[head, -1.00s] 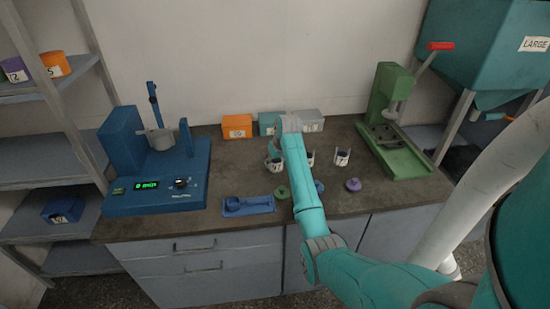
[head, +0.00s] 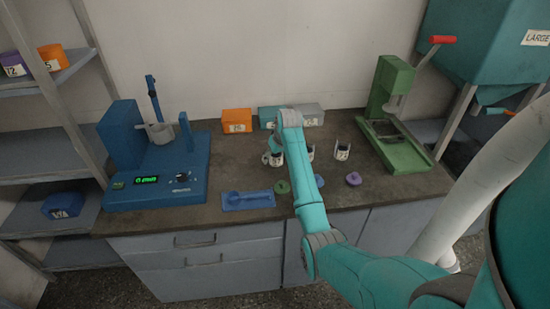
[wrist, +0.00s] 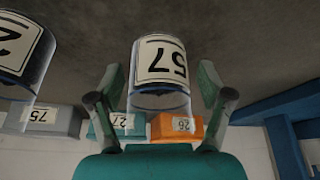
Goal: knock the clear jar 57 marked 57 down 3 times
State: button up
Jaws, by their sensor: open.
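The clear jar 57 (wrist: 160,72) stands upright on the dark counter, with its white label facing the wrist camera, whose picture is upside down. My gripper (wrist: 161,88) is open, one finger on each side of the jar. A narrow gap shows on both sides, and I cannot tell whether either finger touches it. In the head view, a clear jar (head: 265,158) shows beside my gripper, partly hidden by my arm; its marking is too small to read.
Two more jars (head: 310,153) (head: 342,152) stand to the right. Orange (head: 237,121), teal and grey boxes line the wall. A blue machine (head: 150,190) stands left, a green press (head: 400,150) right. A blue tray (head: 247,200) and green and purple lids (head: 353,179) lie in front.

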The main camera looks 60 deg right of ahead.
jog(key=v, duration=1.1)
jog(key=shift+f, duration=0.1)
